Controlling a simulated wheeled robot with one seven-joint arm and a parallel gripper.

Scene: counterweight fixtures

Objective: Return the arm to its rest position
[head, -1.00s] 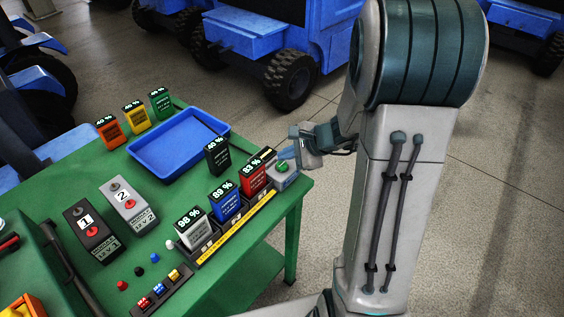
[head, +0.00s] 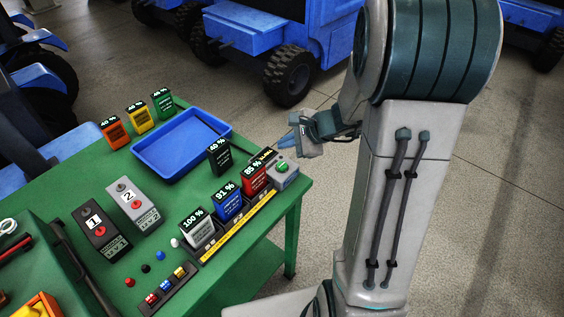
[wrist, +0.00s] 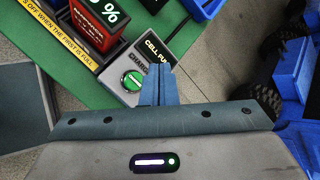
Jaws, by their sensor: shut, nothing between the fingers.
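My gripper (head: 293,120) is shut and empty in the head view, in the air beyond the right edge of the green table. It is above and slightly right of the charger box with a green knob (head: 282,168), apart from it. In the wrist view my closed blue fingers (wrist: 158,82) point toward that charger box, whose green knob (wrist: 133,81) shows left of the fingertips. A label beside the knob reads partly "CELL FU". My arm rises at the right of the head view.
White (head: 197,229), blue (head: 227,203) and red (head: 253,178) cells stand in the charger row. A black cell (head: 220,157) stands near the blue tray (head: 145,152). Two numbered modules stand on the green table (head: 70,170). Blue vehicles (head: 310,40) stand behind.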

